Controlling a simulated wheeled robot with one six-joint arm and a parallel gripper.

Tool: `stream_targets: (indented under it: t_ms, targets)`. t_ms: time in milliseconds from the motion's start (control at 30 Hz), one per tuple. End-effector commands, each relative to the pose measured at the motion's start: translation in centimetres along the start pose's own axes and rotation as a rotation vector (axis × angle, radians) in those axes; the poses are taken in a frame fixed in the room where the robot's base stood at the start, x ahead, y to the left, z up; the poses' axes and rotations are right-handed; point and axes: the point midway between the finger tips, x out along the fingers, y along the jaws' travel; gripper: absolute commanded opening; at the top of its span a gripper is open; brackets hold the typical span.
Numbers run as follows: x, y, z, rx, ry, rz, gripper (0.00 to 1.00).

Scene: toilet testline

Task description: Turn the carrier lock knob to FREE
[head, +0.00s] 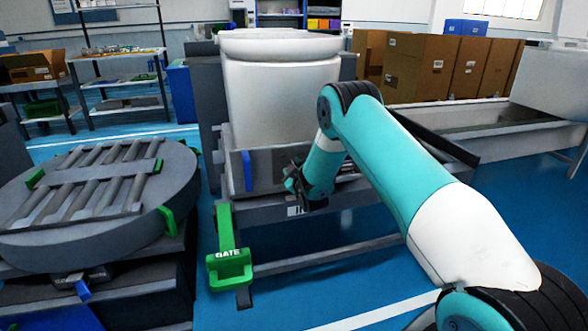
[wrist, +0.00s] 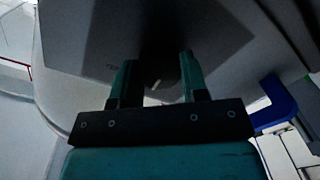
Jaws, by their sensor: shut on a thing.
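The carrier is the grey box-like frame (head: 268,165) under the white toilet (head: 278,92) in the head view. My gripper (head: 293,182) is at the carrier's front face, to the right of a blue lever. In the wrist view, my gripper (wrist: 158,78) has its two teal fingers on either side of a small dark knob (wrist: 160,74) and is shut on it. Most of the knob is in shadow or hidden between the fingers. I cannot read any FREE marking or tell the knob's angle.
A blue lever (head: 247,170) stands just left of my gripper; it also shows in the wrist view (wrist: 277,104). A green GATE handle (head: 230,262) juts out at the lower left. A round roller turntable (head: 95,190) fills the left. Cardboard boxes (head: 415,65) stand behind.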

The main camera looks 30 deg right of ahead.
Motion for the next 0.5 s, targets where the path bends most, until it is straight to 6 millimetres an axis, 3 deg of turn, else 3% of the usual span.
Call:
stream_targets:
  t_ms: [500]
  targets:
    - [0.02, -0.20, -0.19, -0.431, -0.016, 0.001, 0.17]
